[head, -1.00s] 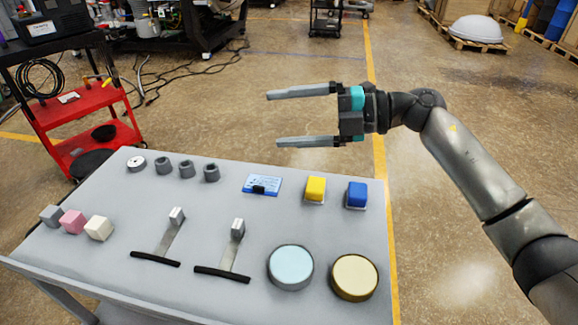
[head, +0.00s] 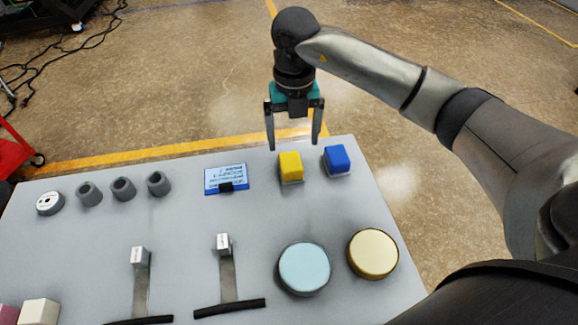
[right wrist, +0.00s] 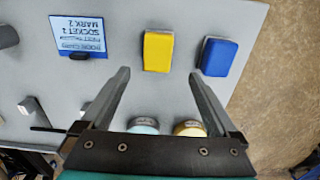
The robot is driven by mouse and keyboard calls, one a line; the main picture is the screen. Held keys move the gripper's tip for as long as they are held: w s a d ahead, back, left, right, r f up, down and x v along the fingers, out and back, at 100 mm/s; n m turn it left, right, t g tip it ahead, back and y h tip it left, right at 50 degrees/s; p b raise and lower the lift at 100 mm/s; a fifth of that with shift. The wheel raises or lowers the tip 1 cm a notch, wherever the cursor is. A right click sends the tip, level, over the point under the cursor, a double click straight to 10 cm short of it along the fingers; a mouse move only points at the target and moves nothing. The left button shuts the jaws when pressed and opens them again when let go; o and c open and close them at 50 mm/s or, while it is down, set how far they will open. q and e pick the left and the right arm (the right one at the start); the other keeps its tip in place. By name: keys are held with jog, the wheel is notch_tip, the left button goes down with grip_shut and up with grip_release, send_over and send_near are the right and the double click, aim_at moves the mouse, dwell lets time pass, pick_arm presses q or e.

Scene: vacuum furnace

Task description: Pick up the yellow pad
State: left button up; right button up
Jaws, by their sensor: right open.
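The yellow pad (head: 290,166) is a small block on a thin pale base, near the far edge of the grey table (head: 100,215). In the right wrist view the yellow pad (right wrist: 158,50) lies ahead of the fingertips, in line with the gap between them. My right gripper (head: 293,146) points down, open and empty, with its fingers just above and behind the pad in the head view. The gripper also shows in the right wrist view (right wrist: 158,74). It appears apart from the pad. My left gripper is not in view.
A blue pad (head: 337,160) stands close to the right of the yellow one. A blue card (head: 226,179) lies to its left. Nearer are a light blue disc (head: 304,269), a pale yellow disc (head: 373,254) and two upright levers (head: 226,270). Several grey sockets (head: 123,189) stand at left.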

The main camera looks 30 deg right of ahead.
aim_at(291, 161)
notch_tip(291, 161, down, 3)
jog(key=shift+f, duration=0.2)
jog(key=shift+w+a+f+b, duration=0.1)
jog(key=shift+f+b, duration=0.1)
jog(key=shift+f, duration=0.7)
jog(key=shift+w+d+f+b, duration=0.1)
jog(key=shift+w+f+b, duration=0.1)
jog(key=shift+f, duration=0.7)
jog(key=shift+w+a+f+b, duration=0.1)
jog(key=shift+f+b, duration=0.1)
jog(key=shift+f, duration=0.7)
jog(key=shift+c, duration=0.2)
jog(key=shift+r, duration=0.1)
jog(key=c, duration=1.4)
jog(key=shift+r, duration=0.1)
jog(key=shift+c, duration=0.2)
notch_tip(291, 161, up, 20)
jog(key=p, duration=0.3)
